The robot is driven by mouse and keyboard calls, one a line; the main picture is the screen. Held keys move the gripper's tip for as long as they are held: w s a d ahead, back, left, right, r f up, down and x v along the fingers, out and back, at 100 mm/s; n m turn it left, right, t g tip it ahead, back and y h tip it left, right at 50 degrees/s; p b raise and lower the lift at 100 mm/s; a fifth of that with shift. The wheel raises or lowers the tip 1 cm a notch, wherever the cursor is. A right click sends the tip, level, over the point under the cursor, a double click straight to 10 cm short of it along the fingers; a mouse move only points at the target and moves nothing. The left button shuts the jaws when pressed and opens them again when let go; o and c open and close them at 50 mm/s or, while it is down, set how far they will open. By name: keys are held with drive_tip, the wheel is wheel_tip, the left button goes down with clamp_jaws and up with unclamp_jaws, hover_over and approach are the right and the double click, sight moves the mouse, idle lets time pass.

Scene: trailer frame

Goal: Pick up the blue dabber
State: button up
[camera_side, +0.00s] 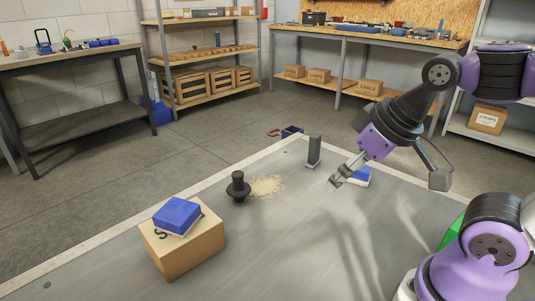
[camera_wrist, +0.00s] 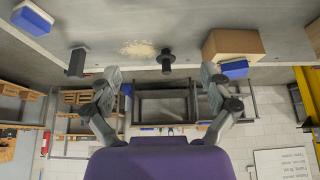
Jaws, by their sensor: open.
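Two blue blocks are in view, and I cannot tell for sure which is the dabber. One blue block (camera_side: 177,215) lies on top of a cardboard box (camera_side: 188,250). It also shows in the wrist view (camera_wrist: 234,69), which is upside down. The other, a blue-topped white block (camera_side: 359,174), lies on the grey bench, partly hidden behind my gripper's left finger; it shows at the upper left of the wrist view (camera_wrist: 32,18). My gripper (camera_side: 389,179) is open and empty above the bench, with its fingers (camera_wrist: 160,74) spread wide.
A grey upright block (camera_side: 314,150) and a black knobbed piece (camera_side: 238,187) stand on the grey bench (camera_side: 270,240). A pile of pale shavings (camera_side: 267,185) lies between them. The bench's middle is clear.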

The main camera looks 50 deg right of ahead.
drive_tip(key=w+d+r+g, duration=0.1)
drive_tip(key=w+d, duration=0.3)
drive_tip(key=d, duration=0.1)
drive_tip(key=n+g, duration=0.3)
hover_over(360, 170)
drive_tip(key=f, duration=1.1)
drive_tip(key=shift+s+d+f, duration=0.15)
drive_tip(key=shift+s+d, duration=0.15)
drive_tip(key=shift+w+d+f, duration=0.1)
drive_tip(key=shift+w+f, duration=0.05)
drive_tip(key=shift+f, duration=0.9)
drive_tip(key=shift+w+d+f, duration=0.1)
drive_tip(key=shift+w+f, duration=0.1)
drive_tip(key=shift+f, duration=0.85)
drive_tip(key=shift+w+d+f, duration=0.1)
drive_tip(key=shift+w+f, duration=0.05)
drive_tip(key=shift+f, duration=0.9)
drive_tip(key=c, duration=1.3)
